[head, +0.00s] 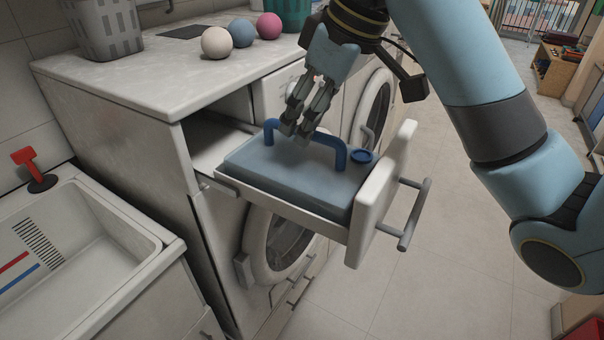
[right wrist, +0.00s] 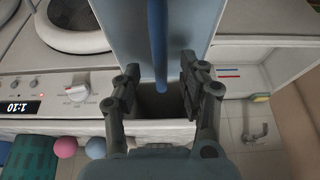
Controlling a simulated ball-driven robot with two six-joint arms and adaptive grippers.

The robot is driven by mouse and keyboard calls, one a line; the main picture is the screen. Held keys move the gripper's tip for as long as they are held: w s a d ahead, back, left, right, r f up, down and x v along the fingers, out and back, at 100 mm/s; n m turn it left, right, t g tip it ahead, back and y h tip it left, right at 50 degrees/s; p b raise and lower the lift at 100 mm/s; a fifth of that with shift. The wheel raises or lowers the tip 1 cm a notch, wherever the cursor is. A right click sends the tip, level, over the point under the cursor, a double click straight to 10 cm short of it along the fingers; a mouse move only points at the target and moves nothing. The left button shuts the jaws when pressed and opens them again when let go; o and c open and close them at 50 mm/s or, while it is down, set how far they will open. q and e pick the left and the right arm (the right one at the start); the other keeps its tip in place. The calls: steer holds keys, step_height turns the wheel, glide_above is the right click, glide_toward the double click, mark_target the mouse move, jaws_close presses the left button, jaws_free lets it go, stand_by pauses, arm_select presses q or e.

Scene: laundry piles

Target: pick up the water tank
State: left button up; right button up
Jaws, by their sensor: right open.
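The water tank (head: 290,165) is a flat grey-blue box lying in a pulled-out drawer (head: 285,203). It has a blue arched handle (head: 318,138) on top and a round blue cap (head: 362,156) near the drawer front. My right gripper (head: 295,130) is open, pointing down over the handle and hiding part of its bar. In the right wrist view, the blue handle bar (right wrist: 158,45) runs in between the two open fingers of my right gripper (right wrist: 160,80), with the pale blue tank top (right wrist: 186,28) behind. My left gripper is out of view.
The drawer front (head: 384,195) has a grey bar handle (head: 413,215). A counter (head: 160,70) above holds a basket (head: 105,28) and white, blue and pink balls. A sink (head: 70,250) stands at left. Washing machine doors (head: 280,245) lie below and behind.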

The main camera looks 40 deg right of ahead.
mark_target(303, 156)
steer(key=x, duration=0.2)
steer(key=shift+w+a+f, duration=0.1)
steer(key=shift+f, duration=0.25)
arm_select(q)
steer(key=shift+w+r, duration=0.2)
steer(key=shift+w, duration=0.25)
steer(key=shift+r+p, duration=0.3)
steer(key=shift+p, duration=0.15)
arm_select(e)
steer(key=shift+f, duration=0.3)
jaws_close()
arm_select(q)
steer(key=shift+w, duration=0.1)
arm_select(e)
steer(key=shift+w+r, duration=0.1)
steer(key=shift+r, duration=0.05)
